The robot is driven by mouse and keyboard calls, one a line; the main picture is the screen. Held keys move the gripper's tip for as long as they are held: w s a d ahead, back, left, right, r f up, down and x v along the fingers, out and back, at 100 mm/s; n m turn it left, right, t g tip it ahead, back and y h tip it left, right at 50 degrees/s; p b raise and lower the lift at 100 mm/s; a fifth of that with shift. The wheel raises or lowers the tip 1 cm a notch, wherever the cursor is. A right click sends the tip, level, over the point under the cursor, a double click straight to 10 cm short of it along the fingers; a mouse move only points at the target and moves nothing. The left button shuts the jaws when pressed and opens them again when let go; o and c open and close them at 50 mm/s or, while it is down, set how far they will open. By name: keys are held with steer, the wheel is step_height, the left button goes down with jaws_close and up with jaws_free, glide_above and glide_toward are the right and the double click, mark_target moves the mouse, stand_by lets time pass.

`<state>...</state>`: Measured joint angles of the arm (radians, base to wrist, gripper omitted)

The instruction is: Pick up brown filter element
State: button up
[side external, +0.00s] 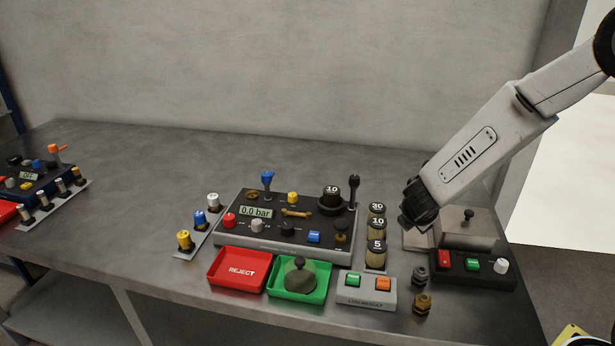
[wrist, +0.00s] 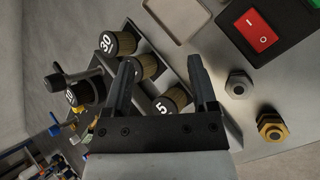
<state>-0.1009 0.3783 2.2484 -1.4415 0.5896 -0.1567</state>
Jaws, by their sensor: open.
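Three filter elements with dark numbered tops and brown-tan sides stand in a row in a rack. They are the 30 (side external: 376,210), the 10 (side external: 377,228) and the 5 (side external: 375,256). In the wrist view the 30 (wrist: 118,44) is left of my fingers, the 10 (wrist: 145,66) is partly behind the left finger, and the 5 (wrist: 166,104) appears between the fingers.
The black panel (side external: 262,239) carries a blue lever and a tall black knob. The red REJECT tray (side external: 222,280), green tray (side external: 275,291) holding a dark knobbed object, and button box (side external: 366,301) stand in front. Two hex fittings (side external: 420,275) and a switch box (side external: 463,283) are at right.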

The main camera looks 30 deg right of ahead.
mark_target(332, 191)
steer(key=w+n+t, duration=0.1)
steer(key=w+n, duration=0.1)
steer(key=w+a+n+t, duration=0.1)
steer(key=w+n, duration=0.1)
steer(key=w, duration=0.1)
steer(key=w+a+n+t, duration=0.1)
steer(key=w+n, duration=0.1)
steer(key=n, duration=0.1)
steer(key=shift+w+a+r+t, duration=0.1)
steer(key=shift+w+r+t, duration=0.2)
steer(key=shift+t, duration=0.1)
steer(key=w+a+n+t+y, duration=0.1)
steer(key=w+a+n+t, duration=0.1)
steer(key=w+a+n, duration=0.1)
steer(key=w+a+n+t+y, duration=0.1)
steer(key=w+a+n+t, duration=0.1)
steer(key=n, duration=0.3)
steer(key=shift+w+a+y, duration=0.4)
steer(key=shift+w+a, duration=0.25)
steer(key=shift+w, duration=0.2)
steer(key=shift+x, duration=1.3)
steer(key=shift+f, duration=0.1)
steer(key=shift+x, duration=2.55)
steer(key=shift+a, duration=0.1)
steer(key=c, duration=0.9)
steer(key=shift+c, duration=0.2)
